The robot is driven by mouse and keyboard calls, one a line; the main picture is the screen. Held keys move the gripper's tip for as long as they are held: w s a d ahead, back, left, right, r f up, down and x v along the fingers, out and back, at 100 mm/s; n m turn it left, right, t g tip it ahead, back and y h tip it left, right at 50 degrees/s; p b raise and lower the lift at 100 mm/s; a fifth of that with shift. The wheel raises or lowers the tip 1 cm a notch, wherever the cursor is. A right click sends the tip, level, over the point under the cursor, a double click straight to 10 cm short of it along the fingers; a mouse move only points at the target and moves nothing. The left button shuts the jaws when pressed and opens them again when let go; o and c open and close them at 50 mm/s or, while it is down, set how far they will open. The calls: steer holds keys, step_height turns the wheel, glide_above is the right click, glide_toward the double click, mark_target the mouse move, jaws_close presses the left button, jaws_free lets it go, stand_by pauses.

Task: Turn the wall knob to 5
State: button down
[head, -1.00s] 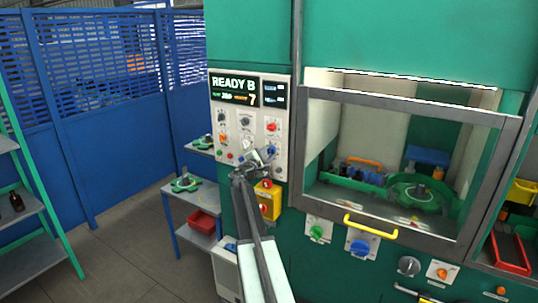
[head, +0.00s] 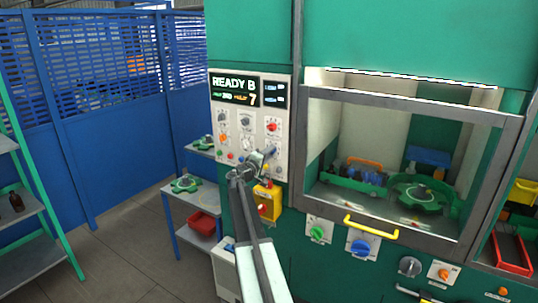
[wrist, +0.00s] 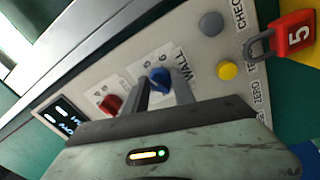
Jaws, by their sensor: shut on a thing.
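The blue wall knob (wrist: 160,76) is on the pale panel beside the printed word WALL in the wrist view. My gripper (wrist: 163,84) is shut on it, one grey finger on each side. In the head view my gripper (head: 262,156) is at the lower right of the control panel (head: 284,130), and the knob is mostly hidden there. The display (head: 234,90) above reads READY B, with a 7 at its lower right.
A red knob (wrist: 111,104), a grey button (wrist: 211,24), a yellow button (wrist: 228,70) and a red padlock marked 5 (wrist: 294,32) are near the knob. A yellow box (head: 275,204) is below the panel. A framed window (head: 405,110) stands to the right.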

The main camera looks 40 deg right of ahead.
steer(key=shift+m, duration=0.8)
steer(key=c, duration=1)
jaws_free()
steer(key=shift+c, duration=0.2)
steer(key=v, duration=0.7)
steer(key=shift+a+b, duration=0.3)
steer(key=shift+a, duration=0.1)
steer(key=shift+f, duration=0.1)
